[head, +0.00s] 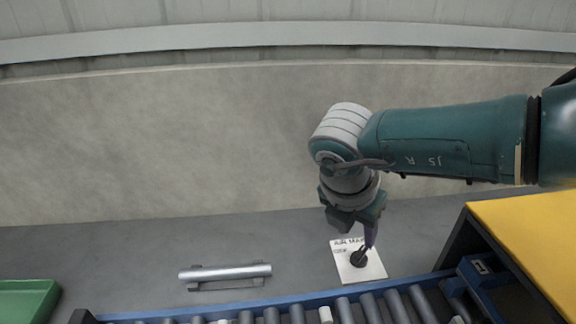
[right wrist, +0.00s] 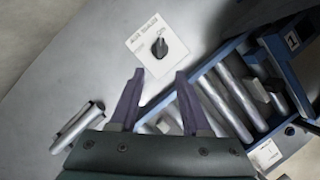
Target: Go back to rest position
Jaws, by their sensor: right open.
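My right gripper (head: 369,236) reaches in from the right in the head view and points down over the grey surface. In the right wrist view its two purple-grey fingers (right wrist: 158,88) stand apart with nothing between them. A white card with a black knob (head: 359,258) lies just beyond the fingertips; it also shows in the right wrist view (right wrist: 159,47). I cannot tell whether a finger touches the card. My left gripper is not in view.
A roller conveyor with a blue frame (head: 214,311) runs along the front. A silver bar handle (head: 225,272) is left of the card. A green tray (head: 25,300) is at the far left and a yellow-topped box (head: 530,235) at the right. A concrete wall stands behind.

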